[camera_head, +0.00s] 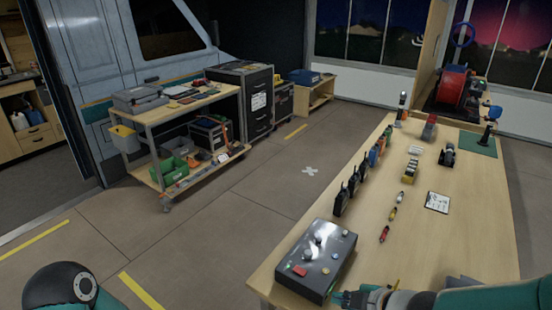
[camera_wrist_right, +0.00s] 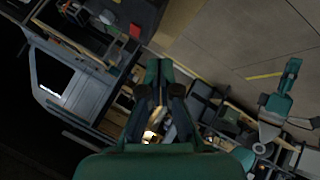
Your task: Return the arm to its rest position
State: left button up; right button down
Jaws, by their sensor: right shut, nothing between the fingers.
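My right arm, teal, comes in at the lower right of the head view. Its gripper (camera_head: 345,298) is at the bottom edge, by the near right corner of the black control box (camera_head: 316,258). I cannot tell whether it touches the box. In the right wrist view the gripper's fingers (camera_wrist_right: 158,68) are together with nothing between them. A dark rounded link of mine shows at the lower left of the head view; my left gripper does not show.
A tool cart (camera_head: 152,133) stands left by the van. Open floor (camera_head: 235,215) lies between.

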jog(key=s+a+f+m+g, duration=0.1)
jog(key=s+f+m+g, duration=0.2)
jog(key=s+f+m, duration=0.6)
jog(key=s+a+f+m+g+h, duration=0.1)
jog(key=s+f+m+g, duration=0.2)
jog(key=s+f+m, duration=0.6)
notch_tip(320, 180, down, 6)
jog(key=shift+s+a+m+g+h, duration=0.2)
jog(key=shift+s+m+g+h, duration=0.15)
jog(key=shift+s, duration=0.25)
